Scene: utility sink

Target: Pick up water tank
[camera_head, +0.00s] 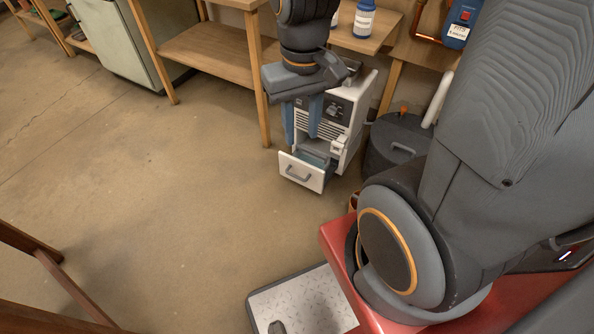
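The water tank (302,177) looks like a white-fronted drawer with a grey handle. It is partly pulled out of the bottom of a white appliance (353,125) standing on the floor, and its open top shows blue-grey inside. My gripper (301,132) points down above the tank, in front of the appliance. Its two blue fingers are spread apart with nothing seen between them. The fingertips appear above the tank, and I cannot tell the exact gap. My gripper and wrist hide part of the appliance's top and front.
A dark round canister (395,150) with a pale hose stands close to the appliance's right. The floor (150,190) to the left is clear.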

